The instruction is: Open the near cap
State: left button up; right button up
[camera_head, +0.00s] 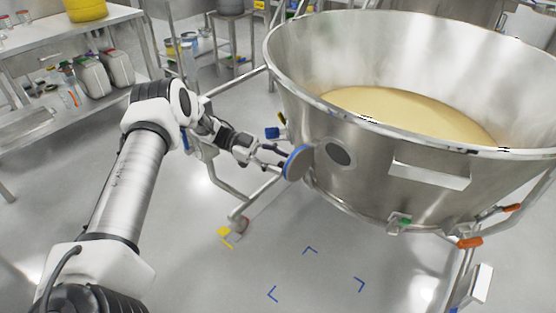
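The big steel bowl (375,195) stands at the right, with a round dark port (338,154) low in its wall on the side towards me. A round cap with a blue rim (299,163) stands just left of this port, tilted and apart from the opening. My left gripper (284,160) comes in from the left. Its two fingers are spread and their tips reach the cap's left side. I cannot tell whether they clamp the cap. The fingertips are partly hidden at the cap. My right gripper does not show.
Pale yellow powder (410,112) lies inside the bowl. Tubular frame legs (255,200) stand beneath and left of it. A steel bench (60,70) with grey canisters and a yellow tub is at the upper left. The grey floor with blue corner marks (310,250) is clear.

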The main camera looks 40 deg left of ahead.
pick_arm(q)
jog(key=shift+a, duration=0.15)
dwell(0.3)
jog(key=v, duration=1.1)
jog(key=shift+a, duration=0.35)
jog(key=shift+s, duration=0.15)
